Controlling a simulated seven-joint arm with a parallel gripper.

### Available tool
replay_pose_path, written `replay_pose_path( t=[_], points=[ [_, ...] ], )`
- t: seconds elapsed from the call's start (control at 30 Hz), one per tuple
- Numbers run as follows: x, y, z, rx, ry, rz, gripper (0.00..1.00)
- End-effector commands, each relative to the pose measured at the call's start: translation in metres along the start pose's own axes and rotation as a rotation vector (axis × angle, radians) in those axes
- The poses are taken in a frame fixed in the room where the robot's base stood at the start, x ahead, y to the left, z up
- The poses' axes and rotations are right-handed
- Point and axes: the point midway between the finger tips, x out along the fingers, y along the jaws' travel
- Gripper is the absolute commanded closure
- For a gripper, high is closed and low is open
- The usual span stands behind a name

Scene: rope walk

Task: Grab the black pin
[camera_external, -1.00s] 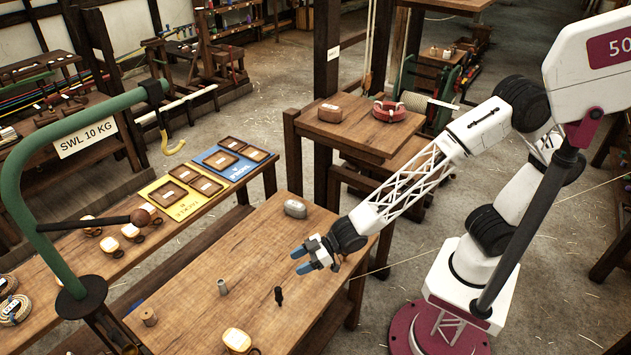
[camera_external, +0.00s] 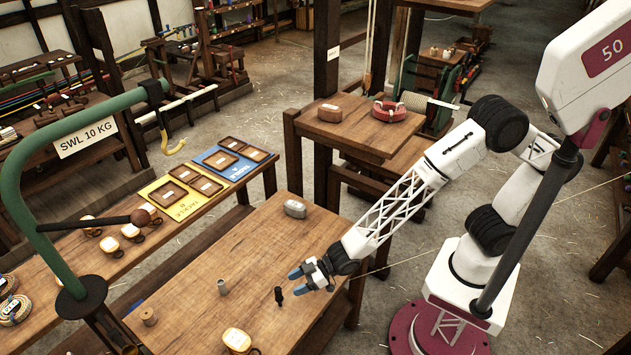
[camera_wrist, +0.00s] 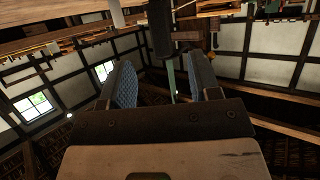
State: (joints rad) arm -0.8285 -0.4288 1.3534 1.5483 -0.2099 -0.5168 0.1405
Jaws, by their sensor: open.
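The black pin (camera_external: 278,296) stands upright on the wooden workbench (camera_external: 245,262), near its middle. My gripper (camera_external: 298,281) is low over the bench, just right of the pin, with its blue fingers pointing left toward it. The fingers are open and empty, and apart from the pin. In the wrist view, which looks upside down, my gripper (camera_wrist: 165,78) shows its two textured blue fingers spread. A dark upright shape, apparently the black pin (camera_wrist: 160,30), lies ahead between the fingers.
A grey cylinder (camera_external: 222,287) and a wooden spool (camera_external: 148,316) stand left of the pin. An orange-and-white block (camera_external: 236,340) is at the front, and a grey rounded block (camera_external: 295,209) at the back. A green curved post (camera_external: 24,200) rises at the left.

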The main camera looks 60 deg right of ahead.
Motion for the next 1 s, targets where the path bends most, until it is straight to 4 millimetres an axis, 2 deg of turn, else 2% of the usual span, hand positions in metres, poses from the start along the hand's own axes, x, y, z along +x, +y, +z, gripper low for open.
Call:
replay_pose_path(
  t=[0.2,0.67,1.0],
  points=[
    [0.011,0.0,0.0,0.0,0.0,0.0,0.43],
    [0.017,0.0,0.001,0.0,0.0,0.0,0.43],
    [0.051,0.0,0.001,0.0,-0.001,0.0,0.43]
  ],
)
